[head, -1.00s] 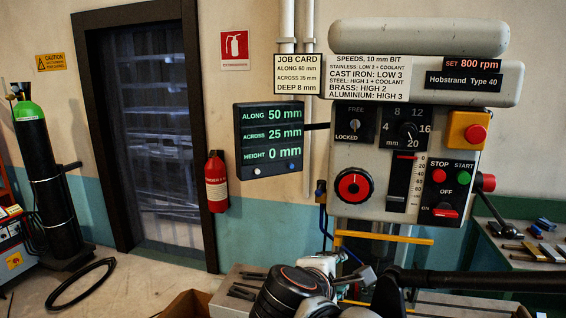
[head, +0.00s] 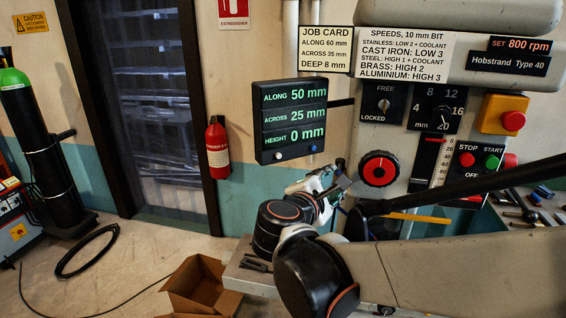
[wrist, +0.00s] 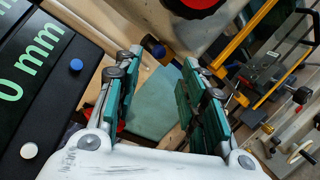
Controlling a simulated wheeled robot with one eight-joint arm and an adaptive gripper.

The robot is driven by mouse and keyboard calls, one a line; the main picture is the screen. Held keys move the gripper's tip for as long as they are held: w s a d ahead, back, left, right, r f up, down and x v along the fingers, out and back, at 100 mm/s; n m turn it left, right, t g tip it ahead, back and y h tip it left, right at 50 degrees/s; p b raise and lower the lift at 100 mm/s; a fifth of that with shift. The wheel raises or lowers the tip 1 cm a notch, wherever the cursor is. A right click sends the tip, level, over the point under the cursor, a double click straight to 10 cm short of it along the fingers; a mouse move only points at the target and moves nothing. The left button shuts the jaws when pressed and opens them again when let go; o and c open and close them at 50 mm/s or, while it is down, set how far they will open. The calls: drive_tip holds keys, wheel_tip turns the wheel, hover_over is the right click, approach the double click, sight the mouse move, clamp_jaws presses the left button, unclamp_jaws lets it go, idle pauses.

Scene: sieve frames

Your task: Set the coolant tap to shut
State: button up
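The coolant tap seems to be the small blue-and-brass fitting below the display's right end. In the wrist view a small blue part (wrist: 159,52) shows between and beyond my fingertips, close to the left one; I take it for the tap, but its lever setting cannot be made out. In the head view my gripper (head: 343,183) is just below and right of the display, covering most of the tap area. The wrist view shows my gripper (wrist: 170,60) open, with two green-padded fingers apart and nothing held between them.
The readout display (head: 290,118) is close to my gripper's left. The red dial (head: 379,171) and drill head panel are to its right. A yellow bar (head: 418,217) runs below the panel. An open cardboard box (head: 205,284) lies on the floor.

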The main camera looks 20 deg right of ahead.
sight(337, 175)
drive_tip(key=x, duration=0.7)
drive_tip(key=shift+w+a, duration=0.15)
drive_tip(key=shift+r, duration=0.1)
clamp_jaws()
